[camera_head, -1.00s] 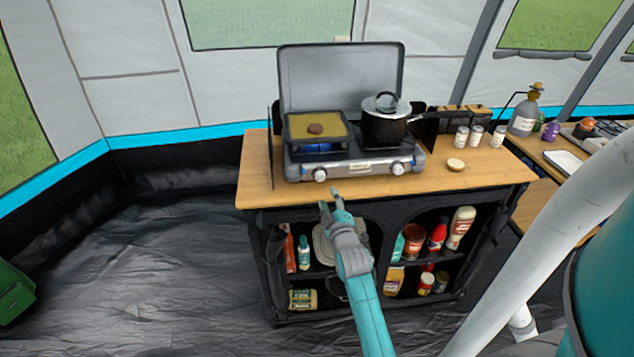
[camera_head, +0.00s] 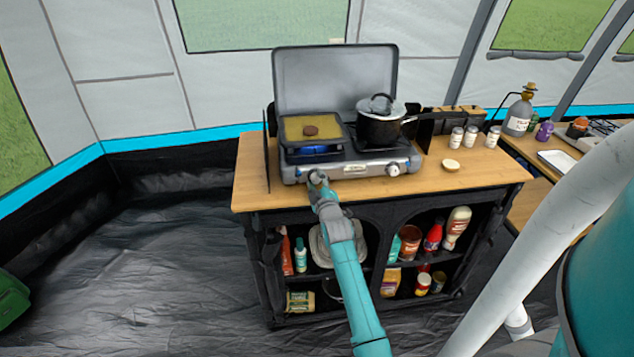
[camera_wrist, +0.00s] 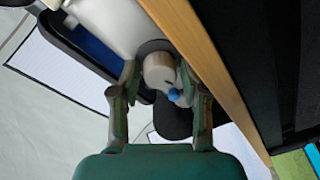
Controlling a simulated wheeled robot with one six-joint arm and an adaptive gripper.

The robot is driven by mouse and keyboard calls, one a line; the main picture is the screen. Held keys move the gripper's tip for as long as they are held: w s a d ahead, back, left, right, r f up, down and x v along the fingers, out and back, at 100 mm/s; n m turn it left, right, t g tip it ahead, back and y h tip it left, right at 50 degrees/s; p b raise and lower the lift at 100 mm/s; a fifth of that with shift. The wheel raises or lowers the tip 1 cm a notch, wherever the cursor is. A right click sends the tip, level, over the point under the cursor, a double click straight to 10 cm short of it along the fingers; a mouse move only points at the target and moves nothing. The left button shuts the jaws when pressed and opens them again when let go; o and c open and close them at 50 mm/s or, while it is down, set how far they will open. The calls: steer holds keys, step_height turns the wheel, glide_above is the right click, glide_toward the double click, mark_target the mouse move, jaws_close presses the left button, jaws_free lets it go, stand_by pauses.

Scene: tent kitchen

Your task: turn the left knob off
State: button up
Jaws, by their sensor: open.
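The left knob (camera_wrist: 160,72) is a pale round knob on the front of the camping stove (camera_head: 345,170). In the wrist view it sits between the two open fingers of my gripper (camera_wrist: 160,98), with a small blue spot beside it. I cannot tell whether either finger touches it. In the head view my gripper (camera_head: 318,180) is at the stove's left front and covers most of the left knob. Blue shows under the left pan (camera_head: 335,133), which holds a brown patty (camera_head: 311,130). The right knob (camera_head: 393,168) is uncovered.
A lidded black pot (camera_head: 378,128) stands on the right burner. The wooden counter (camera_head: 480,172) holds several shakers (camera_head: 471,136) and a small pale round item (camera_head: 451,165) to the right. The counter's front edge runs just below my gripper. Shelves with bottles are underneath.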

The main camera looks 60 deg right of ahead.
jaws_close()
steer(key=m, duration=0.6)
steer(key=m+h, duration=0.1)
steer(key=m, duration=0.4)
steer(key=shift+f+m, duration=0.1)
steer(key=shift+m, duration=0.3)
steer(key=m, duration=0.5)
steer(key=shift+m+h, duration=0.3)
steer(key=shift+m, duration=0.1)
steer(key=m, duration=0.5)
steer(key=shift+g, duration=0.4)
steer(key=shift+f+m, duration=0.1)
steer(key=shift+m, duration=0.4)
